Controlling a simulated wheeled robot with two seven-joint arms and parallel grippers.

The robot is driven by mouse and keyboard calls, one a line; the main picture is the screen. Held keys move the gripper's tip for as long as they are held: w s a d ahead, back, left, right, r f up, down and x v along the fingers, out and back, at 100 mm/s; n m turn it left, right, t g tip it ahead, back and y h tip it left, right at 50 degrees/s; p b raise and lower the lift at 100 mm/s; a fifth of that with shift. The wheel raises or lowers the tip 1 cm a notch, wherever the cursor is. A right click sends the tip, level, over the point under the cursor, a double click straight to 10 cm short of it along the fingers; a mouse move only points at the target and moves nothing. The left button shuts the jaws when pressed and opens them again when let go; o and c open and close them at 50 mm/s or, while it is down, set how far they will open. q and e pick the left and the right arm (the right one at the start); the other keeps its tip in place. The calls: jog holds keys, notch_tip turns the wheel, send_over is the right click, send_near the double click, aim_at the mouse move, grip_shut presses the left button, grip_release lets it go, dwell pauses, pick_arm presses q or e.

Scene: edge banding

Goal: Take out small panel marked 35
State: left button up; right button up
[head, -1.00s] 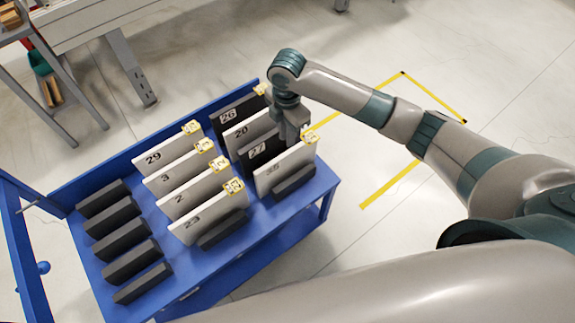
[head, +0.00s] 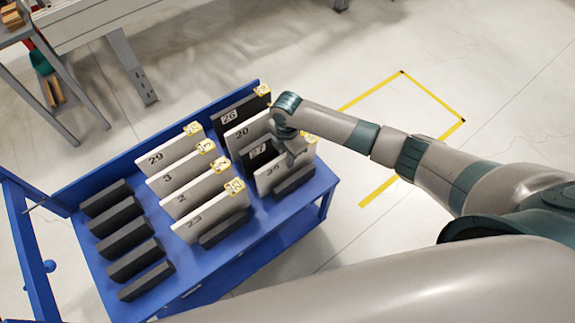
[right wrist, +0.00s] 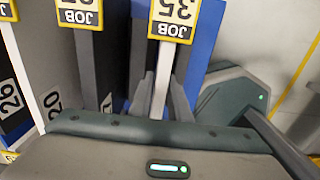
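The small panel marked 35 (head: 266,181) is a thin white board standing upright at the near right of the blue cart. Its yellow JOB 35 tag is large in the right wrist view, with the panel's pale edge (right wrist: 162,78) below it. My right gripper (head: 292,158) is at this panel's top edge, reaching down from above. In the right wrist view its two fingers (right wrist: 164,92) stand on either side of the panel edge and look open, with little gap. The gripper partly hides the panel's tag and face in the head view. My left gripper is not in view.
Panel 27 (head: 258,154) stands close behind, then panels 20 (head: 236,136) and 26 (head: 226,119). Panels 29, 3, 2 and 23 (head: 205,224) stand in the middle row. Empty dark holders line the left of the blue cart (head: 190,268). Yellow-taped floor (head: 400,110) lies clear at right.

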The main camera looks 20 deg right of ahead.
jog(key=shift+f, duration=0.1)
jog(key=shift+f+p, duration=0.75)
jog(key=shift+f, duration=1.75)
grip_shut()
